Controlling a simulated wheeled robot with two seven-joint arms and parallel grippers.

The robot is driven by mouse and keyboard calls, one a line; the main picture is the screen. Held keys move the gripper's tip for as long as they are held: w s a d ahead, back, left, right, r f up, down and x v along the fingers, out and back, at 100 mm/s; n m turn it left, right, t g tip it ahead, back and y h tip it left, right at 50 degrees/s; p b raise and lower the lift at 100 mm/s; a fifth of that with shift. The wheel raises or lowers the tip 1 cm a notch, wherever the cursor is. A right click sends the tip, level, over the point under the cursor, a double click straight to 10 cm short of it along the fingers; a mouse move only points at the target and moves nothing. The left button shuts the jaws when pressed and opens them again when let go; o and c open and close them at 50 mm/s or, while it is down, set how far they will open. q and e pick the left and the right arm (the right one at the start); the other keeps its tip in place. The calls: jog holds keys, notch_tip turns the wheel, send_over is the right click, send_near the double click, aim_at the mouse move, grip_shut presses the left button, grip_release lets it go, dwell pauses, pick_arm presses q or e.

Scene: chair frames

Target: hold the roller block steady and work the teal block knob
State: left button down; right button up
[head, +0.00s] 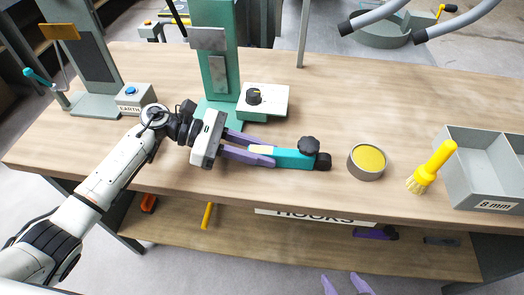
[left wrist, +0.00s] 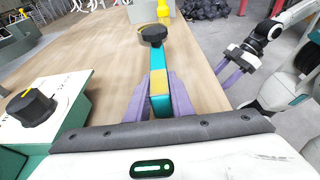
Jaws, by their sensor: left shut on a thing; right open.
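The teal block (head: 293,158) lies level just over or on the wooden bench, with a yellow section at its left end. A black lobed knob (head: 309,146) sits on top near its right end, and a dark roller (head: 323,161) is at its tip. My left gripper (head: 263,156) is shut on the block's yellow end, purple fingers on both sides. In the left wrist view the block (left wrist: 159,75) points away, with the knob (left wrist: 153,34) at its far end. My right gripper (head: 345,285) is open and empty, below the bench's front edge; it also shows in the left wrist view (left wrist: 232,72).
A round tin with yellow contents (head: 368,161), a yellow brush (head: 431,168) and a grey bin (head: 483,180) stand to the right. A white box with a black dial (head: 264,99) and a green stand (head: 219,75) are behind the left gripper. The bench front edge before the block is clear.

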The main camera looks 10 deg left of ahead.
jog(key=shift+f+b, duration=0.4)
dwell(0.4)
dwell(0.4)
